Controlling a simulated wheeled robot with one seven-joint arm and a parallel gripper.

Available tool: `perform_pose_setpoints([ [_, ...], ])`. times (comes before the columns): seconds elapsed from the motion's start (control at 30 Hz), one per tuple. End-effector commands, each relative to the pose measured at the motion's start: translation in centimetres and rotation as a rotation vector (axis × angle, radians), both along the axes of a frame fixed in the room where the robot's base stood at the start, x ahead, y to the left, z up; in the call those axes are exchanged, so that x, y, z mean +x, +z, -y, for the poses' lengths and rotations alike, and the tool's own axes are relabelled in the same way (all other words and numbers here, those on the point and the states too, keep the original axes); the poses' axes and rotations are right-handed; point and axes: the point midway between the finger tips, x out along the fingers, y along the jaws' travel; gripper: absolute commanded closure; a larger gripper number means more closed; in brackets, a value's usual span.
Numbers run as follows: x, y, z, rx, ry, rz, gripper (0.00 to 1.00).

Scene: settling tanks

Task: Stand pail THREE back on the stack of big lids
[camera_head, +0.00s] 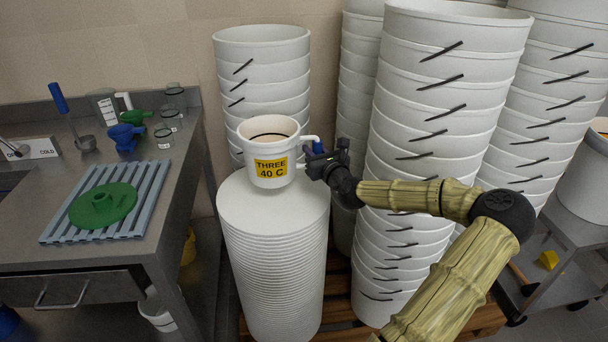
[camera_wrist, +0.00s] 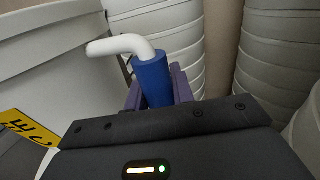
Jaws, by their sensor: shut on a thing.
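Pail THREE (camera_head: 270,152) is a white pail with a yellow label reading "THREE 40 C". It is upright at the top of the stack of big white lids (camera_head: 273,245), near the back of the top lid; I cannot tell whether its base touches the lid. Its handle has a white arm and a blue grip (camera_wrist: 154,80), pointing right. My gripper (camera_head: 325,163) is to the right of the pail and shut on the blue grip. In the wrist view the purple fingers sit around that grip, and the pail's yellow label (camera_wrist: 27,128) shows at the left edge.
Tall stacks of white tubs (camera_head: 440,110) stand close behind and right of the lids. A steel bench (camera_head: 180,190) at left holds a blue-grey rack (camera_head: 150,200) with a green lid (camera_head: 103,203), a blue funnel (camera_head: 126,136) and beakers. A trolley (camera_head: 560,270) stands far right.

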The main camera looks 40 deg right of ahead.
Motion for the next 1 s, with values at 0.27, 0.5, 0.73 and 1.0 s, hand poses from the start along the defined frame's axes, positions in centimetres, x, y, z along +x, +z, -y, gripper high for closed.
perform_pose_setpoints([
  [0.27, 0.0, -2.2, 0.1, 0.000, -0.002, 0.003, 1.00],
  [0.5, -0.1, -2.5, 0.1, 0.000, -0.003, 0.002, 1.00],
  [0.73, 0.0, -5.6, 0.1, 0.003, -0.003, 0.002, 1.00],
  [1.0, -0.1, -5.9, 0.1, 0.000, -0.003, 0.003, 1.00],
])
